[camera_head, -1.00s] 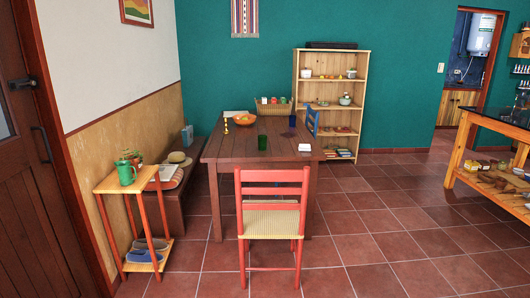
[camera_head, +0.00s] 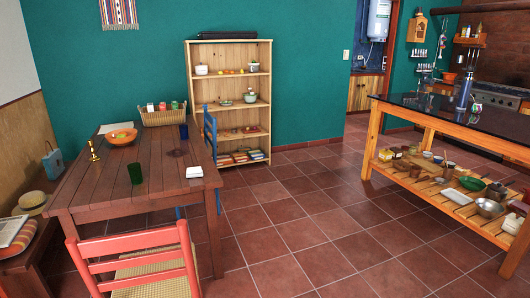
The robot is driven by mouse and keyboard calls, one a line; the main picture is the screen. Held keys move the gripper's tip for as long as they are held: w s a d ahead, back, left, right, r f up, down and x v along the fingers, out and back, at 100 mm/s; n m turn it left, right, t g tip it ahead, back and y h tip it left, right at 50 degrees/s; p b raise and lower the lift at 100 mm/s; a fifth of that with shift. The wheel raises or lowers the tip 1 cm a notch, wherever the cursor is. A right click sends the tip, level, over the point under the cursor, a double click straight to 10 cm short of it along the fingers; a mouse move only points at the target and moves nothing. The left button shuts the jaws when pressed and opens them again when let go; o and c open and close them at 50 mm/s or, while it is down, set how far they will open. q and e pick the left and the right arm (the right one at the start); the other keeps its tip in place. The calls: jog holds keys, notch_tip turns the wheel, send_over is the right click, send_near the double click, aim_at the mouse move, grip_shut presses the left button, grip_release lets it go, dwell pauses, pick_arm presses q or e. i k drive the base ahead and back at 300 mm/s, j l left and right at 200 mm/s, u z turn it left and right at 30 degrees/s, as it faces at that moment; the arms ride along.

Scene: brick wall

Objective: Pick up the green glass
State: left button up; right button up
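The green glass (camera_head: 135,173) is a small dark green tumbler. It stands upright on the dark wooden table (camera_head: 98,190), left of the picture's middle. A dark blue glass (camera_head: 184,131) stands farther back near the table's right edge. Neither of my grippers shows in the head view.
A red chair (camera_head: 140,262) stands at the table's near side and a blue chair (camera_head: 211,132) at its right. An orange bowl (camera_head: 121,137), brass candlestick (camera_head: 93,151) and basket (camera_head: 163,117) are on the table. Tiled floor is free between table and the black-topped counter (camera_head: 450,113).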

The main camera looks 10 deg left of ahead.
aim_at(134, 169)
jog(key=i, duration=0.7)
jog(key=i+u, duration=0.15)
jog(key=i, duration=0.55)
jog(key=i+l, duration=0.2)
jog(key=i, duration=0.5)
